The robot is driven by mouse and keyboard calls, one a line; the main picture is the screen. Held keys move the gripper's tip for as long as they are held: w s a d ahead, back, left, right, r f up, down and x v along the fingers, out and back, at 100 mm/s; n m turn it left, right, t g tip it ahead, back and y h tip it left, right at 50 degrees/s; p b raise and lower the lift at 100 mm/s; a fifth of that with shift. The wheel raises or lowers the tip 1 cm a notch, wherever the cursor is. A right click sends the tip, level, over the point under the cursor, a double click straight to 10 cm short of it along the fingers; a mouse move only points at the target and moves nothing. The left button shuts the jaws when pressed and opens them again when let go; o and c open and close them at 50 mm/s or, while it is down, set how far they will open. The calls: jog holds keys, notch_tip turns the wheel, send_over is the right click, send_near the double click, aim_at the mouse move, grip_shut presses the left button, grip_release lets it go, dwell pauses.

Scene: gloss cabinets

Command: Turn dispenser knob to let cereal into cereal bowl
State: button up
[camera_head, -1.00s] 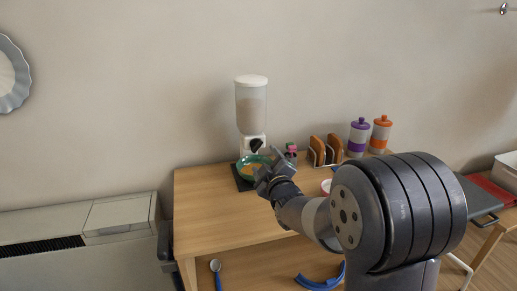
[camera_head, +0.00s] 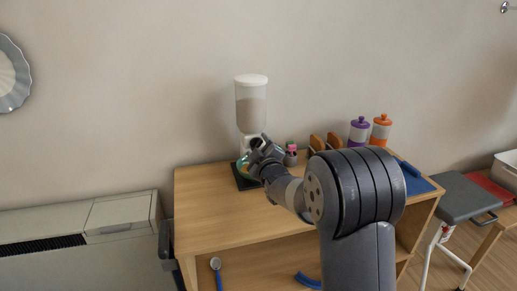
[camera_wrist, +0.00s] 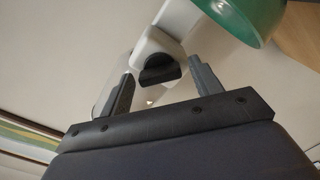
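The cereal dispenser (camera_head: 251,103), with a white lid and a clear body holding cereal, stands at the back of the wooden table. Its black knob (camera_wrist: 160,70) on a white housing shows in the wrist view, between the fingers and a little beyond their tips. The green cereal bowl (camera_head: 242,168) sits under the dispenser, partly hidden by my gripper; its green side (camera_wrist: 252,15) shows at the top right of the wrist view. My gripper (camera_head: 257,145) is open in front of the knob. I see no clear contact with the knob.
The wooden table (camera_head: 210,205) has free room at its front left. Bread slices in a rack (camera_head: 325,143), a purple-topped bottle (camera_head: 358,133) and an orange-topped bottle (camera_head: 380,130) stand to the right. A small pink-topped jar (camera_head: 291,153) stands close by my gripper.

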jog(key=c, duration=0.8)
jog(key=shift+c, duration=0.2)
